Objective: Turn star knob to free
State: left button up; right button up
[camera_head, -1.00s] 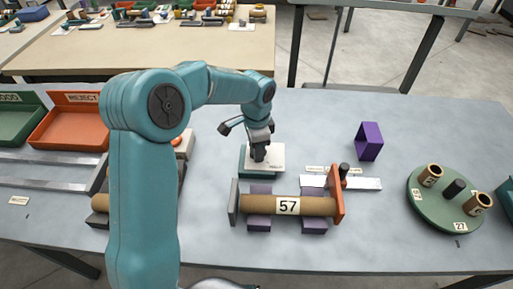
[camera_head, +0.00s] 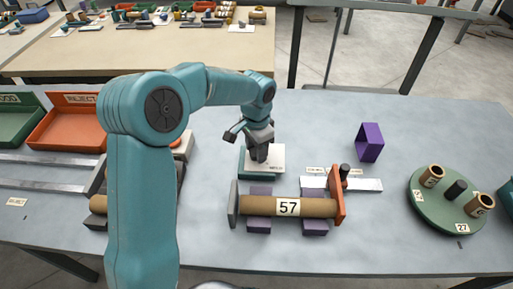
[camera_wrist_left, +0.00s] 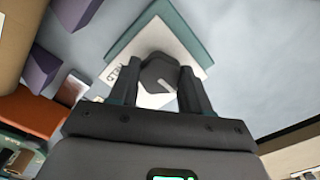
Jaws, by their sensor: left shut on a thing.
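My left gripper (camera_head: 259,154) points down over a teal block with a white label plate (camera_head: 274,163), behind the cardboard tube. In the left wrist view its two fingers (camera_wrist_left: 157,95) stand on either side of a dark faceted knob (camera_wrist_left: 160,73) and are shut on it. The knob sits on the white plate (camera_wrist_left: 128,45) with a teal edge; printed letters on the plate are partly readable. In the head view the gripper hides most of the knob. My right gripper is not in view.
A brown tube marked 57 (camera_head: 262,206) lies on purple supports between a grey plate (camera_head: 233,204) and an orange plate (camera_head: 337,194). A purple block (camera_head: 370,142) and a green round tray (camera_head: 425,212) stand to the right. The orange reject bin (camera_head: 72,128) is at left.

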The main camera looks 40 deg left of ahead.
pick_arm(q)
jog(key=shift+w+a+r, duration=0.1)
jog(key=shift+r, duration=0.05)
jog(key=o, duration=1.1)
jog(key=shift+c, duration=0.2)
notch_tip(320, 180, up, 16)
jog(key=p, duration=0.1)
jog(key=shift+r, duration=0.15)
